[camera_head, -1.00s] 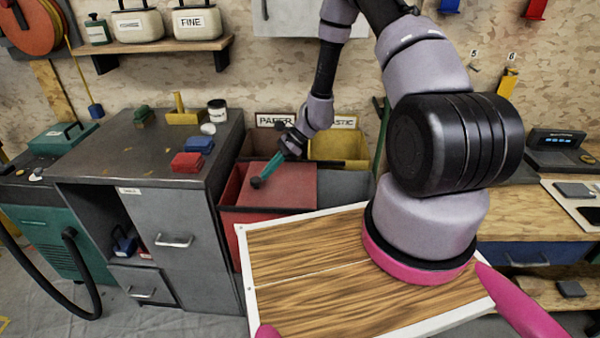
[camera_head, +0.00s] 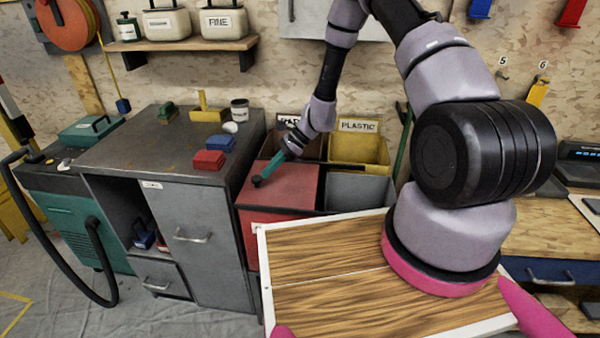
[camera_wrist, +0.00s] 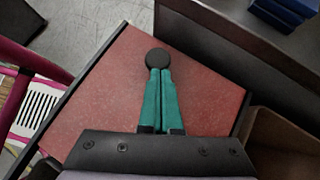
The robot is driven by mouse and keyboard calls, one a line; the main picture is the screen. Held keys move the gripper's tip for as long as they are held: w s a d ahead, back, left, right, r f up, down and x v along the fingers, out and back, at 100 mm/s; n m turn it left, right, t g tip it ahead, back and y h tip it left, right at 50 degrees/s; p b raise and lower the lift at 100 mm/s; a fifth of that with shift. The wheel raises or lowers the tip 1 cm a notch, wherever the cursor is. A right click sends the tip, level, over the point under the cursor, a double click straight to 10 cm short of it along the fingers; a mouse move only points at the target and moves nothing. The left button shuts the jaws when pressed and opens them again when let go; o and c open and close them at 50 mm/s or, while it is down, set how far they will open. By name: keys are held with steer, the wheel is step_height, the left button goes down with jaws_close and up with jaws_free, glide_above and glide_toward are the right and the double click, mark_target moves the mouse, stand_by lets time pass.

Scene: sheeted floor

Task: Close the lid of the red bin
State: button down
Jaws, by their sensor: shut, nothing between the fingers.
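The red bin (camera_head: 250,232) stands right of the grey cabinet, behind my wooden-topped base. Its red lid (camera_head: 292,188) lies down over the opening and looks flat; I cannot tell if it is fully seated. The lid also fills the middle of the wrist view (camera_wrist: 105,88). A round black knob (camera_wrist: 157,57) shows near the lid's far part there. My gripper (camera_head: 265,175) has teal fingers, shut and empty, pointing down at the lid. In the wrist view the fingertips (camera_wrist: 160,72) are at the knob; I cannot tell if they touch it.
A grey cabinet (camera_head: 210,235) stands close on the left, with red and blue blocks on top. An open grey bin (camera_head: 358,190) is to the right. A yellow bin (camera_head: 362,150) labelled plastic and a brown bin stand behind.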

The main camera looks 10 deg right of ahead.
mark_target(280, 180)
steer(key=d, duration=0.3)
steer(key=shift+w+d+r, duration=0.2)
steer(key=shift+w, duration=0.15)
steer(key=v, duration=1)
steer(key=s+d+r+n+t+h, duration=0.1)
steer(key=s+d+r+n+h, duration=0.15)
steer(key=r, duration=0.95)
steer(key=s+d+r+n+t+h, duration=0.1)
steer(key=s+d+r+n+t, duration=0.2)
steer(key=r, duration=0.9)
steer(key=s+d+r+n+t+h, duration=0.2)
steer(key=s+r+n, duration=0.1)
steer(key=s+r, duration=0.4)
steer(key=s+d+r+n+t+h, duration=0.1)
steer(key=s+d+r+n+t, duration=0.1)
steer(key=s+r, duration=0.6)
steer(key=s+d+n, duration=0.1)
steer(key=s, duration=0.2)
steer(key=shift+r+t+h, duration=0.2)
steer(key=shift+t+h, duration=0.1)
steer(key=shift+h, duration=0.05)
steer(key=shift+d+n, duration=0.1)
steer(key=shift+n, duration=0.15)
